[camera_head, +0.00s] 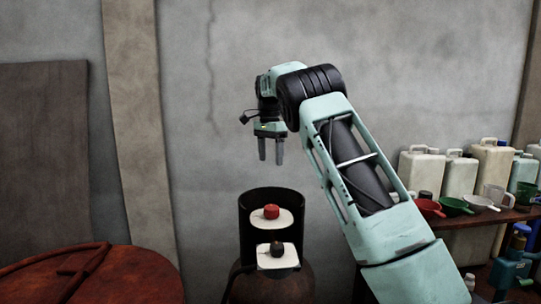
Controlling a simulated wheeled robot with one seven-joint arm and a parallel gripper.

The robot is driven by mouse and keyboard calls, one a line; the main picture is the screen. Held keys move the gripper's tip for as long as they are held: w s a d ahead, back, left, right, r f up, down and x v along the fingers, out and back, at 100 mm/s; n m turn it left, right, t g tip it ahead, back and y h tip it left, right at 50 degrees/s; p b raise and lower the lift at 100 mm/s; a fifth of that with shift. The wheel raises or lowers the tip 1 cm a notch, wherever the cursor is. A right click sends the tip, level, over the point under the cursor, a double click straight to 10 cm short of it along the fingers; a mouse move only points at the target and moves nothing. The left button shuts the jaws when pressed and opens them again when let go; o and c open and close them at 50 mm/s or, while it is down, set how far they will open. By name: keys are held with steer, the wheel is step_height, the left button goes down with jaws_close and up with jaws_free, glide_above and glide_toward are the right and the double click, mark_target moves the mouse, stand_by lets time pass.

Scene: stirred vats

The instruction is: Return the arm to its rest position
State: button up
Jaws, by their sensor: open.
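My gripper (271,150) hangs at the end of my raised arm, fingers pointing down. Its two fingers are apart, with nothing between them. It is above a dark cylindrical housing (249,228) and does not touch it. The housing holds a red button or knob (271,211) on a white plate and, below it, a black knob (277,249) on a second white plate. My arm reaches in from the lower right and bends at a dark joint above the housing.
A rusty red round vat lid (140,275) fills the lower left. At right, a shelf (505,217) holds several jugs (421,172), a red funnel (429,207) and green bowls (455,206). A grey wall stands behind. The space around my gripper looks clear.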

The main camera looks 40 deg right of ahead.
steer(key=shift+r, duration=0.35)
stand_by(0.3)
steer(key=s+a+f+n+y+b, duration=0.1)
steer(key=s+a+f+n, duration=0.25)
steer(key=a, duration=0.75)
steer(key=s+a+f+n+b, duration=0.1)
steer(key=s+a+f+n, duration=0.3)
steer(key=a, duration=0.7)
steer(key=s+a+f+n+y+b, duration=0.1)
steer(key=s+a+f+n+b, duration=0.15)
steer(key=a+n, duration=0.6)
steer(key=s+a+f+n, duration=0.2)
steer(key=s+a+f, duration=0.1)
steer(key=s+a, duration=0.35)
steer(key=s+a+f+n, duration=0.2)
steer(key=s+a, duration=0.4)
steer(key=s, duration=0.2)
steer(key=s+f+n, duration=0.3)
steer(key=s, duration=0.3)
steer(key=s+f+n+h+b, duration=0.1)
steer(key=s+f+n, duration=0.2)
steer(key=s, duration=0.4)
steer(key=shift+s+a+n, duration=0.25)
steer(key=shift+s+n, duration=0.05)
